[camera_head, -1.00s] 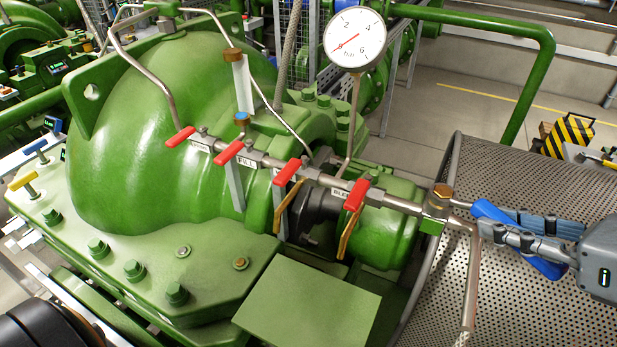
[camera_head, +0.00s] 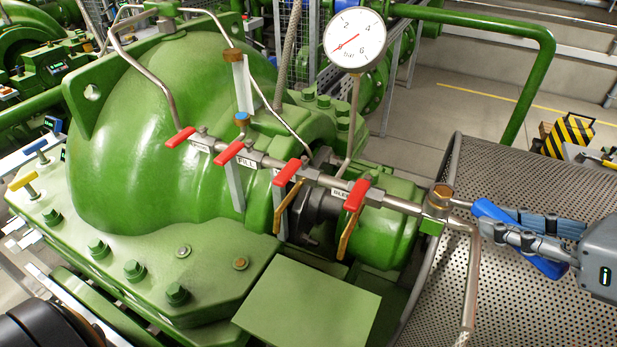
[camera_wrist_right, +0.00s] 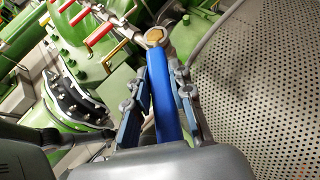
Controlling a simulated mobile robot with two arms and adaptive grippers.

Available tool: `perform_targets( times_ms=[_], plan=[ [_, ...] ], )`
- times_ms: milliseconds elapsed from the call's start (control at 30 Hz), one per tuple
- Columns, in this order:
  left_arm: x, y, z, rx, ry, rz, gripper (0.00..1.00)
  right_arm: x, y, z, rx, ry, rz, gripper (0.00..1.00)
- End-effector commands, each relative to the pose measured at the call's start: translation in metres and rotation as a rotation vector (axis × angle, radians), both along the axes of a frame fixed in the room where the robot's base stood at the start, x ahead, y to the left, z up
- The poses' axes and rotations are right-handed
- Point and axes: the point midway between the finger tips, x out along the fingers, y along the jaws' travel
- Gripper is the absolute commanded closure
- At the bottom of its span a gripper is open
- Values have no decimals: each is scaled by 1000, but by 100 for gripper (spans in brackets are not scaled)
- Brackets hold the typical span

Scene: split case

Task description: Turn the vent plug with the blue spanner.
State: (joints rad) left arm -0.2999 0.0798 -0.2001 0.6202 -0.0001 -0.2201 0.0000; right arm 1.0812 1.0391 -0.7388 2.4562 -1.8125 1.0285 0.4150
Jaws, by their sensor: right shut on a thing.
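The blue spanner (camera_head: 548,266) has a blue handle and a silver head; it also shows in the right wrist view (camera_wrist_right: 166,105). Its head is at the brass vent plug (camera_head: 442,191) at the right end of the valve pipe. In the right wrist view the head appears seated around the brass hexagon of the plug (camera_wrist_right: 156,36). My right gripper (camera_head: 503,224) is shut on the handle, with one finger on each side, and comes in from the right. Part of the handle is hidden by the fingers. My left gripper is not in view.
A pipe with several red valve levers (camera_head: 287,172) runs left from the plug. A pressure gauge (camera_head: 355,38) stands behind it. A perforated metal guard (camera_head: 560,190) lies under and beside my right gripper. The green pump casing (camera_head: 170,130) fills the left.

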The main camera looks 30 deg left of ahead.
Motion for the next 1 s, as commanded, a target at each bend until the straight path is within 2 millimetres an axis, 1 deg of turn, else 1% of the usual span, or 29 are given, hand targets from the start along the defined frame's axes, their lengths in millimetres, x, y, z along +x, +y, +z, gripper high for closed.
perform_targets(
  times_ms=[800, 1000],
  plan=[
    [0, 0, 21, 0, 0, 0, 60, 0, 0, 42, 2, -3, 0, 100],
    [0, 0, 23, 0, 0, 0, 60, 0, 0, 46, 1, -2, 0, 100]
  ],
)
